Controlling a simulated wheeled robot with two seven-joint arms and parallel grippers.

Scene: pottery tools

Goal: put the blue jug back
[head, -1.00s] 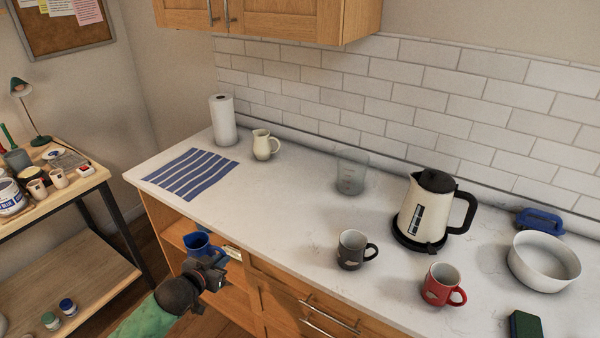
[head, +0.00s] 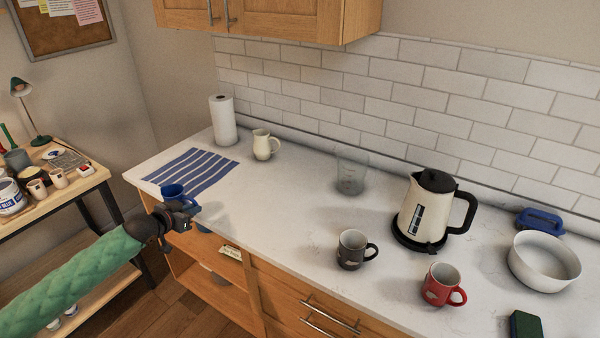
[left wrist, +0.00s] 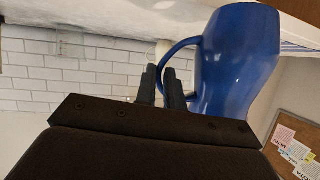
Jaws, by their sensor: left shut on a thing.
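The blue jug (head: 174,193) is at the front left edge of the counter in the head view, near the front corner of the striped cloth (head: 192,172). My left gripper (head: 183,210) is shut on its handle. In the left wrist view the blue jug (left wrist: 235,65) fills the upper right, with its handle between the fingers of the gripper (left wrist: 163,85). I cannot tell whether the jug's base touches the counter. My right gripper is not in view.
A cream jug (head: 262,145) and a paper towel roll (head: 223,120) stand behind the cloth. A clear beaker (head: 351,175), dark mug (head: 352,249), red mug (head: 442,285), kettle (head: 428,212) and white bowl (head: 544,261) stand further right. Open shelves (head: 205,275) lie below the counter.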

